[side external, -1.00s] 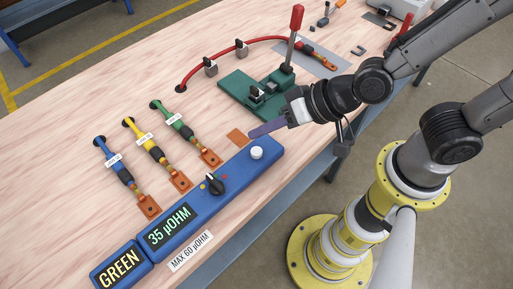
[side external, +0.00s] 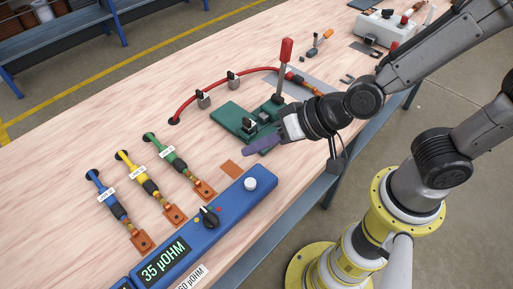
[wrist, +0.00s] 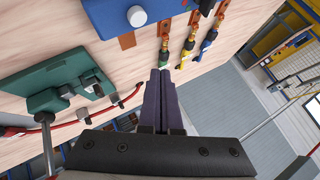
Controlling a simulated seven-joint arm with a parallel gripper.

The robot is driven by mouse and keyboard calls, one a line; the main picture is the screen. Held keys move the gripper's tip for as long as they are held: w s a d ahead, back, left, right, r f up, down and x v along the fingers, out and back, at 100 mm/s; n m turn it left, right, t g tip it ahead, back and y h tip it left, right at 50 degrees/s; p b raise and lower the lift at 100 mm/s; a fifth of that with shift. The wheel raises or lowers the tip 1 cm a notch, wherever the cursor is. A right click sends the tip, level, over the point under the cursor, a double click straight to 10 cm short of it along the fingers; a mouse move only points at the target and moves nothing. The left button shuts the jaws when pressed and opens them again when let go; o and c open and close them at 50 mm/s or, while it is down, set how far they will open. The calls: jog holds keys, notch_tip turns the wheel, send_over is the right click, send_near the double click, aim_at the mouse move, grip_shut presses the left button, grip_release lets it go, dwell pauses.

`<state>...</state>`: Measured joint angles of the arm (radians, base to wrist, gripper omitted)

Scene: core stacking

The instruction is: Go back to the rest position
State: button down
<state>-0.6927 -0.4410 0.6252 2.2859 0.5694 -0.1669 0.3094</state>
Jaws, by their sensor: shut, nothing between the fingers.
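My gripper (side external: 248,151) has two long purple fingers pressed together, with nothing between them. In the side view they point left, in front of the near side of the green clamp fixture (side external: 230,118) and above the copper pad (side external: 231,168) in the picture. In the wrist view the shut fingertips (wrist: 160,72) show against the bench, between the green fixture (wrist: 70,85) and the cable ends. I cannot tell their exact height, but they look clear of the bench. No marker for a rest position shows.
A blue meter (side external: 170,258) reading 35 µOHM lies along the near edge. Green (side external: 165,150), yellow (side external: 133,170) and blue (side external: 105,192) cables with copper lugs lie left. A red-handled lever (side external: 286,50) stands upright by the fixture. A red cable (side external: 213,90) curves behind.

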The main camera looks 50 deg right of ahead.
jog(key=w+d+r+m+t+h, duration=0.1)
jog(key=w+d+r+t+h, duration=0.15)
jog(key=d+r, duration=0.9)
jog(key=s+d+f+n+g+h, duration=0.1)
jog(key=s+d+g, duration=0.1)
jog(key=s+d, duration=0.2)
jog(key=s+d+f+n+g+h, duration=0.1)
jog(key=s+d, duration=0.4)
jog(key=s, duration=0.5)
jog(key=shift+f+n+g+h, duration=0.35)
jog(key=shift+n+g, duration=0.45)
jog(key=shift+g, duration=0.05)
dwell(3.2)
